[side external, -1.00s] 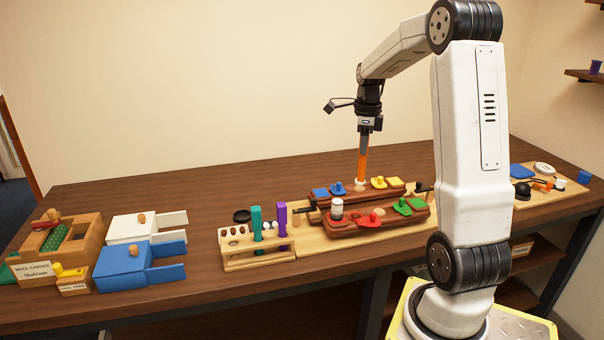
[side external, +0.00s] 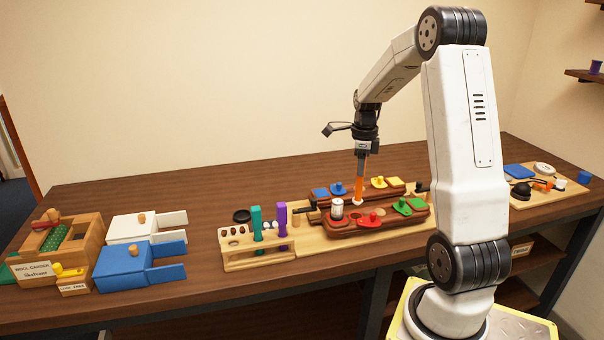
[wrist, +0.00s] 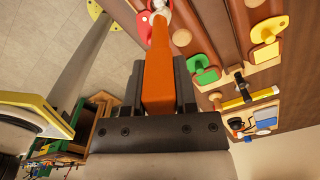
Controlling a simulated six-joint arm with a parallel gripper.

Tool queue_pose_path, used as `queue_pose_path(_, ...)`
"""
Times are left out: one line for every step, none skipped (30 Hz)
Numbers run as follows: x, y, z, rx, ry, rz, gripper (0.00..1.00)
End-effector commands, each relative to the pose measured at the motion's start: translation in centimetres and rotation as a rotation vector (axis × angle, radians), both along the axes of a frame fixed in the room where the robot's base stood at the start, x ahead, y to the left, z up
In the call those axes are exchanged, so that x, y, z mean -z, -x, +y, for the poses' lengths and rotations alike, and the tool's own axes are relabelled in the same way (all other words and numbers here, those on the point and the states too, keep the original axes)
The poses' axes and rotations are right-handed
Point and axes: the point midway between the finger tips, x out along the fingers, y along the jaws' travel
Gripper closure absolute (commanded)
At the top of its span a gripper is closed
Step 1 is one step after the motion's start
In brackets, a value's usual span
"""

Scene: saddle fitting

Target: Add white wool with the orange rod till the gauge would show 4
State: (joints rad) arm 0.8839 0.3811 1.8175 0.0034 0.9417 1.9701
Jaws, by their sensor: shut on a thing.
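My gripper (side external: 361,152) points down and is shut on the orange rod (side external: 359,188). In the wrist view, the rod (wrist: 158,75) runs from between my gripper's jaws (wrist: 160,85) towards a pale spot at its far end. In the side view, the rod's lower end is at a pale round patch (side external: 357,202) on the brown saddle panels (side external: 355,222). I cannot tell whether it is inside an opening. A white and silver cylinder (side external: 337,209) stands on the front panel. White drawer box (side external: 130,228) stands at left; any wool inside is hidden.
Coloured knobbed tabs sit around the panels, including a red one (side external: 370,220) and a green one (side external: 403,206). A wooden rack (side external: 258,258) holds a teal and a purple handle. A blue box (side external: 125,262) and a wool carder (side external: 62,240) are at left.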

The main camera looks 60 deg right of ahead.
Motion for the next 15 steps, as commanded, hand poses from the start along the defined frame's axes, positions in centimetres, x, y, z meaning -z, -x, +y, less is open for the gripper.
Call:
queue_pose_path(0.4, 0.0, 0.0, 0.000, 0.000, 0.000, 1.00)
queue_pose_path(0.6, 0.0, 0.0, 0.000, 0.000, 0.000, 1.00)
queue_pose_path(0.9, 0.0, 0.0, 0.000, -0.001, 0.001, 1.00)
queue_pose_path(1.1, 0.0, 0.0, 0.000, -0.001, 0.001, 1.00)
queue_pose_path(1.4, 0.0, 0.0, 0.000, 0.000, 0.001, 1.00)
queue_pose_path(1.7, 0.0, 0.0, 0.001, 0.000, 0.001, 1.00)
queue_pose_path(1.9, 0.0, 0.0, 0.001, -0.001, 0.001, 1.00)
queue_pose_path(2.1, 0.0, 0.0, 0.001, -0.001, 0.001, 1.00)
queue_pose_path(2.3, 0.0, 0.0, 0.001, 0.000, 0.001, 1.00)
queue_pose_path(2.5, 0.0, 0.0, 0.001, 0.000, 0.001, 1.00)
queue_pose_path(2.6, 0.0, 0.0, 0.001, 0.001, 0.001, 1.00)
queue_pose_path(2.8, 0.0, 0.0, 0.001, 0.001, 0.001, 1.00)
queue_pose_path(2.9, 0.0, 0.0, 0.001, 0.000, 0.001, 1.00)
queue_pose_path(3.0, 0.0, 0.0, 0.001, 0.000, 0.001, 1.00)
queue_pose_path(3.1, 0.0, 0.0, 0.001, 0.000, 0.001, 1.00)
